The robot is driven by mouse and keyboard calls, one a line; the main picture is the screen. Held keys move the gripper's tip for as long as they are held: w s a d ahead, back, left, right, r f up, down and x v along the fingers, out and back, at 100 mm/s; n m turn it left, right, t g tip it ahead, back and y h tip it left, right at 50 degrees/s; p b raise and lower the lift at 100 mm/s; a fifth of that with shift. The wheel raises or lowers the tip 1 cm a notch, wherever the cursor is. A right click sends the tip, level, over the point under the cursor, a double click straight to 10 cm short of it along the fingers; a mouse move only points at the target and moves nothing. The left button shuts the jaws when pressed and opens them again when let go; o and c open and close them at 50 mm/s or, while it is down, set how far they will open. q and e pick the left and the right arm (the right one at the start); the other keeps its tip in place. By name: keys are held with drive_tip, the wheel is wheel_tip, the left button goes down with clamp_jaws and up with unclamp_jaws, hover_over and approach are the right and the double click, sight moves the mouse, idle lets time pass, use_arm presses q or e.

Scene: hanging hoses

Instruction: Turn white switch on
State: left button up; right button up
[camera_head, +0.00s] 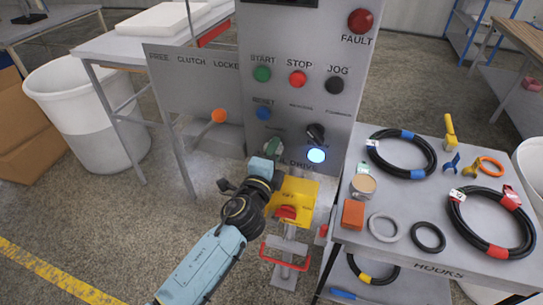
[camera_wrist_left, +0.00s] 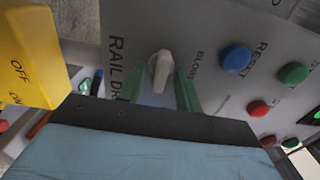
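The white switch (camera_wrist_left: 160,72) is a small knob on the grey control panel (camera_wrist_left: 205,95), beside the lettering "RAIL DR…" in the left wrist view. My left gripper (camera_wrist_left: 140,85) is open, with one green finger on each side of the knob. The right-hand finger looks nearer to it; I cannot tell whether either touches. In the head view my left gripper (camera_head: 272,148) is at the lower part of the panel and hides the white switch. My right gripper is not in view.
A yellow box (camera_head: 293,200) with a red knob stands below the panel, close to my left wrist. A black knob (camera_head: 316,132) and a glowing lamp (camera_head: 316,155) are to the right. A table (camera_head: 400,240) with hoses stands at the right.

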use_arm(q)
drive_tip(key=v, duration=1.3)
drive_tip(key=shift+s, duration=0.15)
drive_tip(key=shift+a, duration=0.1)
drive_tip(key=s+a+f+n+g+y+b, duration=0.1)
drive_tip(key=s+a+f+n+g, duration=0.2)
drive_tip(key=f, duration=0.9)
drive_tip(key=s+a+f+n+g+y+b, duration=0.1)
drive_tip(key=s+a+f+n+g, duration=0.2)
drive_tip(key=f, duration=0.9)
drive_tip(key=s+a+f+n+g+y+b, duration=0.15)
drive_tip(key=a+f, duration=0.25)
drive_tip(key=f, duration=0.7)
drive_tip(key=s+a+f+n+g, duration=0.3)
drive_tip(key=s+f, duration=0.4)
drive_tip(key=s, duration=0.3)
drive_tip(key=s+a+f+n+g+y+b, duration=0.1)
drive_tip(key=s+a+f+n+g, duration=0.1)
drive_tip(key=s+a+f+n, duration=0.2)
drive_tip(key=s+a+f+n+g+y+b, duration=0.1)
drive_tip(key=s+a+f+n+g, duration=0.2)
drive_tip(key=s+f, duration=0.7)
drive_tip(key=s+a+n, duration=0.1)
drive_tip(key=s+n, duration=0.1)
drive_tip(key=s, duration=0.6)
drive_tip(key=shift+s+g, duration=0.15)
drive_tip(key=shift+g, duration=0.2)
drive_tip(key=shift+s+a, duration=0.1)
